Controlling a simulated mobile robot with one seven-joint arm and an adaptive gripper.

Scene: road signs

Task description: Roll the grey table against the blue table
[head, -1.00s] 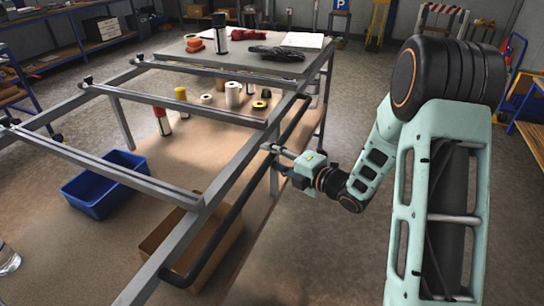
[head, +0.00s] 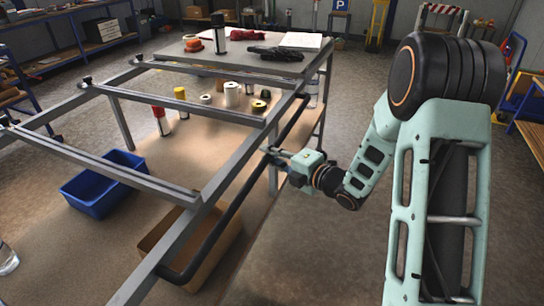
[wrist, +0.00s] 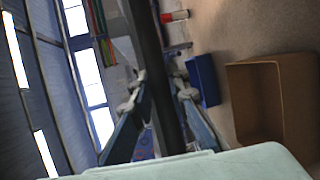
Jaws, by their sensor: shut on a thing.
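The grey table (head: 235,178) has an open grey metal frame with cross bars, a grey top at its far end and a lower wooden shelf. A black push bar (head: 225,218) runs along its right side. My gripper (head: 272,156) is shut on this bar, and its two fingers also show either side of the bar in the wrist view (wrist: 158,98). A blue-framed bench (head: 75,52) stands at the back left, and part of another blue-framed table (head: 530,133) shows at the right edge. I cannot tell which is the blue table.
A blue bin (head: 103,186), a cardboard box (head: 208,252) and several cans and rolls sit on the lower shelf. A black-capped can (head: 219,35) and dark gloves (head: 275,53) are on the grey top. The floor to the right (head: 320,240) is clear.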

